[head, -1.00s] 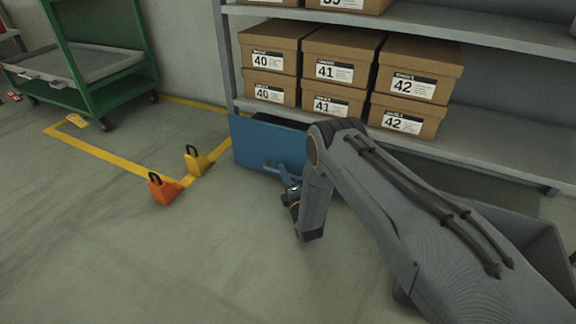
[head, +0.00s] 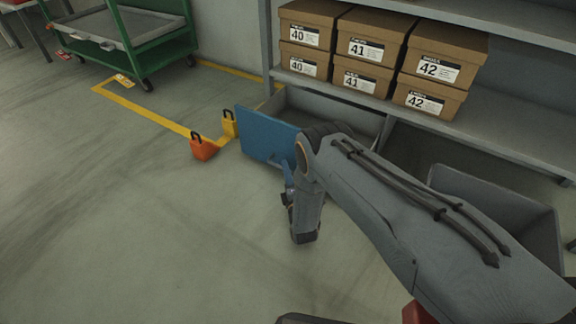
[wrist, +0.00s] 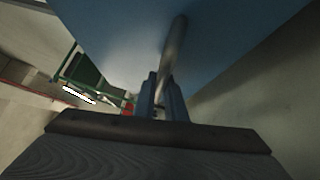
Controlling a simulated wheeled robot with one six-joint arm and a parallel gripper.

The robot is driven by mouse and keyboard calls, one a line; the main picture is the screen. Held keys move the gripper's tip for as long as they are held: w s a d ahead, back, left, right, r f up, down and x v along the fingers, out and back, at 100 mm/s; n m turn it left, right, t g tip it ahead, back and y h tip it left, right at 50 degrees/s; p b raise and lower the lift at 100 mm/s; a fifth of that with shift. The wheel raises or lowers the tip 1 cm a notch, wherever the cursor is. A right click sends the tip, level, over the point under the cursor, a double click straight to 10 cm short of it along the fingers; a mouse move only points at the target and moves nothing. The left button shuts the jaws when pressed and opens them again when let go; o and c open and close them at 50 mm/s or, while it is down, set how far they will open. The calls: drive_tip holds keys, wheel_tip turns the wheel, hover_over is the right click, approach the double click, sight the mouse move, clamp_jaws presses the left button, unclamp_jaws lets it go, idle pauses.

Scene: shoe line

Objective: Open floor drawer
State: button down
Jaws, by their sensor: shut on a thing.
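The floor drawer has a blue front panel (head: 265,135) and a grey box (head: 325,115) behind it, and it stands pulled out from under the shelf. Its inside shows over the panel; part of it is hidden by my arm. My gripper (head: 287,181) is at the front of the panel, low down. In the wrist view my gripper (wrist: 160,100) is shut on the bar handle (wrist: 174,50) of the blue panel (wrist: 120,25).
Shelving with several brown shoe boxes (head: 353,62) stands above the drawer. An orange padlock-shaped weight (head: 204,149) and a yellow one (head: 230,125) stand on the floor left of the panel. A green cart (head: 150,45) is at the back left. The floor in front is clear.

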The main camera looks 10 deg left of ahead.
drive_tip(key=c, duration=1.8)
unclamp_jaws()
drive_tip(key=shift+p+v, duration=1.55)
drive_tip(key=shift+v, duration=2.35)
